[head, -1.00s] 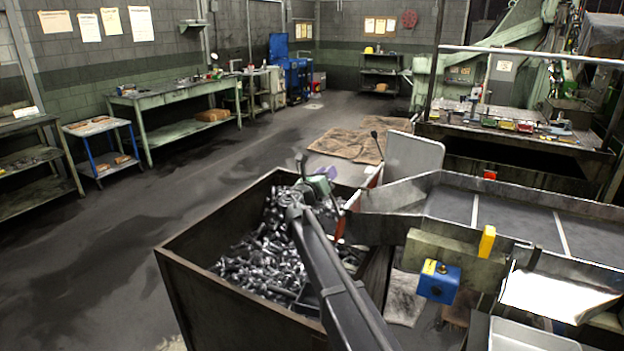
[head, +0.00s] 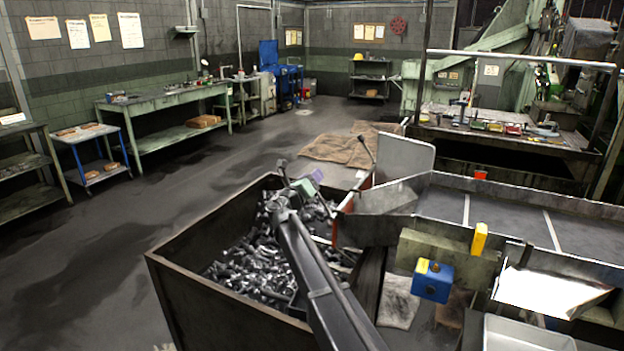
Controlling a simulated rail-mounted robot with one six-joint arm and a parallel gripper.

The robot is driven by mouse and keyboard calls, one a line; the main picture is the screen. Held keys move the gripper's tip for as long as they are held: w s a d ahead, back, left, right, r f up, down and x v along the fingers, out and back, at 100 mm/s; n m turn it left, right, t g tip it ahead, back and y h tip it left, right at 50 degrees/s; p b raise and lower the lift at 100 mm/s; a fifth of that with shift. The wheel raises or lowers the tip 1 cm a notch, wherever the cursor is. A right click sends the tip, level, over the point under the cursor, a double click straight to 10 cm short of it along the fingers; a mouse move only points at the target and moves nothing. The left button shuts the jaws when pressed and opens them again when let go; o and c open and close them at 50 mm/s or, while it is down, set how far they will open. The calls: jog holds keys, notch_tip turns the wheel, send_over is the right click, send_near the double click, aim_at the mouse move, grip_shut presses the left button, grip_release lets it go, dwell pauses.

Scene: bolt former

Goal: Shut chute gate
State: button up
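An upright light grey plate (head: 405,157), which looks like the chute gate, stands raised at the mouth of the metal chute (head: 388,200). A thin dark lever with a knob (head: 362,140) rises just left of the plate. My gripper (head: 310,182) is at the end of my dark arm, with small green and purple parts showing near it. It is over the far part of the bolt bin, left of the lever and plate and apart from them in the picture. Its fingers are too small and covered to tell if they are open.
A rusty bin (head: 215,297) full of bolts stands below my arm. A blue control box (head: 432,282) and a yellow block (head: 479,238) are at the right by the chute. The floor left of the bin is clear.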

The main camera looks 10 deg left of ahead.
jog(key=shift+o, duration=0.4)
jog(key=shift+d, duration=0.1)
jog(key=shift+s, duration=0.1)
jog(key=b+v, duration=0.2)
jog(key=v, duration=0.8)
jog(key=shift+s, duration=0.25)
jog(key=shift+f, duration=0.1)
